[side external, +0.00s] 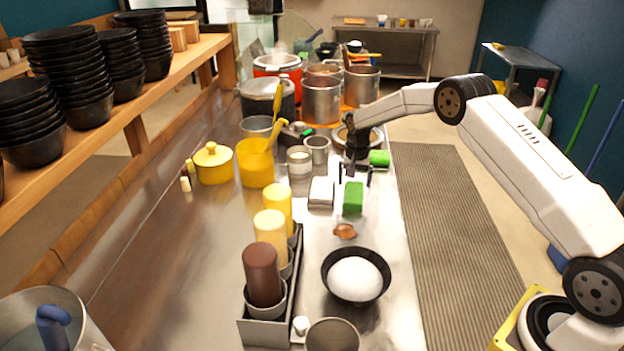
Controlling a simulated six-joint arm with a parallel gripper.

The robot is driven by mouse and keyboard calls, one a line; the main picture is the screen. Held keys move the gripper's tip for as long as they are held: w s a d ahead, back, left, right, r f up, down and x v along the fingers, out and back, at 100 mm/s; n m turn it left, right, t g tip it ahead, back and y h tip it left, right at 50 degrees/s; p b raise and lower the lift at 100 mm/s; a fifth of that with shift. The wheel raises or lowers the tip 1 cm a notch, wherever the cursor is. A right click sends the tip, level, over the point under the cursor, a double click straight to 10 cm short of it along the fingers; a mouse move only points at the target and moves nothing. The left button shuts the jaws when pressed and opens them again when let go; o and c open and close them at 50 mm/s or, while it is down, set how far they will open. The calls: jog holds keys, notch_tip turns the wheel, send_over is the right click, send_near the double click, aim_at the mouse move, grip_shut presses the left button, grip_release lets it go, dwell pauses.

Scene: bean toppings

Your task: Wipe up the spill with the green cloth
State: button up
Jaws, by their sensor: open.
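A folded green cloth (353,199) lies on the steel counter, right of a white cloth. A second, smaller green item (379,158) lies further back near the counter's right edge. A brown spill (345,231) is on the counter just in front of the green cloth, behind the black bowl. My gripper (355,177) is open and points down, with its two dark fingers just above and behind the nearer green cloth. It holds nothing that I can see. I cannot tell whether the fingertips touch the cloth.
A white folded cloth (321,192) lies left of the green one. A black bowl of white food (356,278) stands in front of the spill. A rack with sauce bottles (268,328) stands to the left. Pots (322,102) and a yellow container (255,165) crowd the back.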

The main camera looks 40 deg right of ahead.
aim_at(354, 192)
jog(key=shift+f, duration=2)
jog(key=c, duration=0.9)
jog(key=shift+r, duration=2.5)
